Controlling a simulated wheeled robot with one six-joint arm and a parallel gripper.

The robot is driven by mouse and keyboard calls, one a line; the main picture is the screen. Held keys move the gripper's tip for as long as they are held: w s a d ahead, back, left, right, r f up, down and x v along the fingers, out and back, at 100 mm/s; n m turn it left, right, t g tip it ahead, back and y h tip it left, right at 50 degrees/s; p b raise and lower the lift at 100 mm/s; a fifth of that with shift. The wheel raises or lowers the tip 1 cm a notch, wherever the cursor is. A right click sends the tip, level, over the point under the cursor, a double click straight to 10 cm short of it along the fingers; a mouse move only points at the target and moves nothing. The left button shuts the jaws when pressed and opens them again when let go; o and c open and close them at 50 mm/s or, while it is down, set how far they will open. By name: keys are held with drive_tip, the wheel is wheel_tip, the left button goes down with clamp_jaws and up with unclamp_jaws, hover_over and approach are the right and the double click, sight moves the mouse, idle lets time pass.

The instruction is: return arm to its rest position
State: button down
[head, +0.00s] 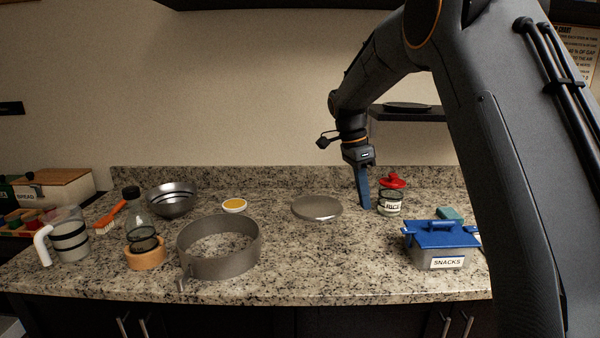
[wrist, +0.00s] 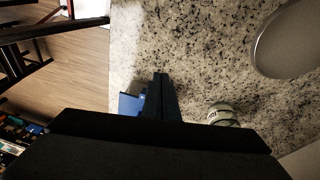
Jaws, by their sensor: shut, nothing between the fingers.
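My arm reaches in from the right in the head view and bends down over the back right of the counter. My gripper (head: 365,207) points downward with its fingers together and nothing between them. It is just left of the rice jar (head: 389,208), close to the counter top; I cannot tell whether it touches the counter. In the wrist view my gripper (wrist: 160,76) shows as a dark narrow pair of closed fingers, with the jar (wrist: 222,114) to its right.
A round metal lid (head: 316,208) lies left of my gripper. The snacks box (head: 436,256) with a blue lid stands front right. A metal ring (head: 220,266), a bottle (head: 142,222), a bowl (head: 172,199) and a mug (head: 70,242) stand left. The front middle counter (head: 340,265) is clear.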

drive_tip(key=s+f+n+b, duration=0.1)
drive_tip(key=s+f+n, duration=0.2)
drive_tip(key=s, duration=0.2)
drive_tip(key=s+d+f+n+y+b, duration=0.1)
drive_tip(key=s+f+n+b, duration=0.1)
drive_tip(key=s+f+n, duration=0.1)
drive_tip(key=s+f+n+b, duration=0.1)
drive_tip(key=s+f+n, duration=0.2)
drive_tip(key=s, duration=0.3)
drive_tip(key=shift+s+d+f+t+y, duration=0.15)
drive_tip(key=shift+s+f, duration=0.05)
drive_tip(key=shift+f, duration=0.25)
drive_tip(key=shift+s+d+f+t+y, duration=0.1)
drive_tip(key=shift+s+f+t+y, duration=0.1)
drive_tip(key=shift+f, duration=0.2)
drive_tip(key=s+f+n+b, duration=0.1)
drive_tip(key=s+f+n, duration=0.2)
drive_tip(key=s, duration=0.5)
drive_tip(key=s+f+n+b, duration=0.2)
drive_tip(key=s+f+n, duration=0.2)
drive_tip(key=s, duration=0.3)
drive_tip(key=shift+s+d+f+t+y, duration=0.35)
drive_tip(key=shift+s+f+y, duration=0.1)
drive_tip(key=shift+f, duration=0.4)
